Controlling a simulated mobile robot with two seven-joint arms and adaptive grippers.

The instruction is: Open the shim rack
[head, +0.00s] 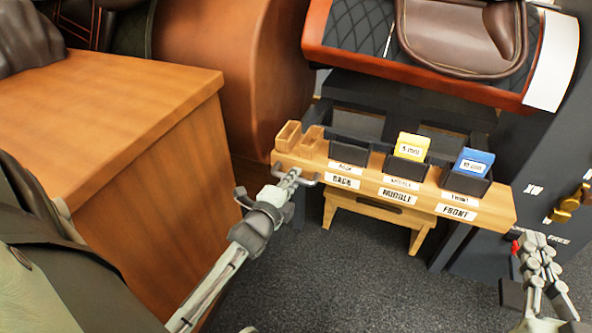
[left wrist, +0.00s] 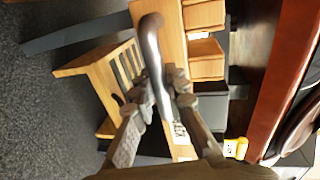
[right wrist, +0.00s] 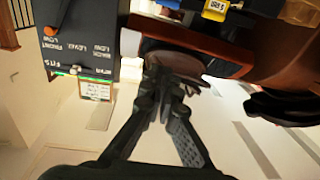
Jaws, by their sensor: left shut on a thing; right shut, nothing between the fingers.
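The shim rack (head: 325,181) is a wooden bar with labels BACK, MIDDLE and FRONT. It carries dark bins: the BACK bin (head: 348,151) looks empty, one holds a yellow 5 mm shim (head: 411,146), one a blue shim (head: 473,162).
Two small wooden boxes (head: 288,136) stand at the rack's left end. A wooden stool (head: 383,208) is below. A large wooden block (head: 100,110) is at left. A dark panel with a brass knob (head: 567,212) is at right. A saddle (head: 462,35) is above, behind the rack.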

